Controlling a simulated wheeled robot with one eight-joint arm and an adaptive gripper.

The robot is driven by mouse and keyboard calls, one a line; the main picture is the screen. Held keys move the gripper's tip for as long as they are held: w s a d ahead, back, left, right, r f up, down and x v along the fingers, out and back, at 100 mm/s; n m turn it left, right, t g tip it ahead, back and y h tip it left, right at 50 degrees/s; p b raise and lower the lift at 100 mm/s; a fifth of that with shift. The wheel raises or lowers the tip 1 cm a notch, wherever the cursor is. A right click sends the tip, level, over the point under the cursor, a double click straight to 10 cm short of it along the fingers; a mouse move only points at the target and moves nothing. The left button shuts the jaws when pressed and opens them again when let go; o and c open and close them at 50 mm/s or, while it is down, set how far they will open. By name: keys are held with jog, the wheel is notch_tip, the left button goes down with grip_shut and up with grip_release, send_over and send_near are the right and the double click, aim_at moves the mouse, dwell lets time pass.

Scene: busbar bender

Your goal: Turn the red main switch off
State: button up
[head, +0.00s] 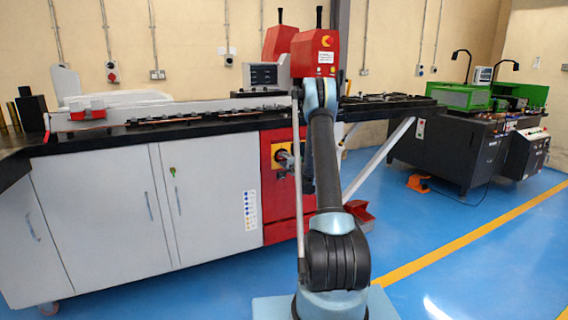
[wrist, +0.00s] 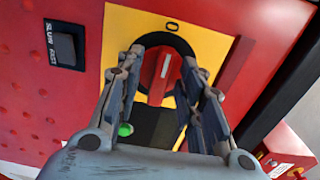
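The red main switch knob (wrist: 160,82) sits in a black round collar on a yellow plate (wrist: 214,45) in the wrist view. Its white line runs nearly upright, leaning slightly right at the top, toward a "0" mark on the plate above. My gripper (wrist: 163,58) is open, one finger on each side of the knob. Gaps show between fingers and knob; contact cannot be told. In the head view the yellow plate (head: 275,148) is on the red cabinet front, partly hidden by my gripper and arm.
A green lamp (wrist: 125,129) shows between the fingers. A black SLOW/FAST switch (wrist: 65,46) is at upper left on the red panel (wrist: 40,105). A small red box (wrist: 284,152) is at lower right.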

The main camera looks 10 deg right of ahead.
jog(key=v, duration=1.2)
jog(key=s+a+r+n+g+y, duration=0.2)
jog(key=s+a+r+n+g, duration=0.2)
jog(key=s+a+r+n, duration=0.35)
jog(key=s+a+r+n+g, duration=0.1)
jog(key=s+a+r+g, duration=0.1)
jog(key=s, duration=0.5)
jog(key=s+a+r+n+g, duration=0.1)
jog(key=s+a+r+g, duration=0.15)
jog(key=s, duration=0.55)
jog(key=s+d+f+n+g+h, duration=0.1)
jog(key=s+d+f+g+h, duration=0.1)
jog(key=s, duration=1)
jog(key=s+d+f+n+g+h, duration=0.2)
jog(key=s+d+f+h, duration=0.1)
jog(key=s, duration=1)
jog(key=s+d+f+n+g+h, duration=0.2)
jog(key=s+f, duration=0.3)
jog(key=s, duration=0.7)
jog(key=shift+s+d+h, duration=0.3)
jog(key=shift+s+d, duration=0.05)
jog(key=shift+d, duration=0.45)
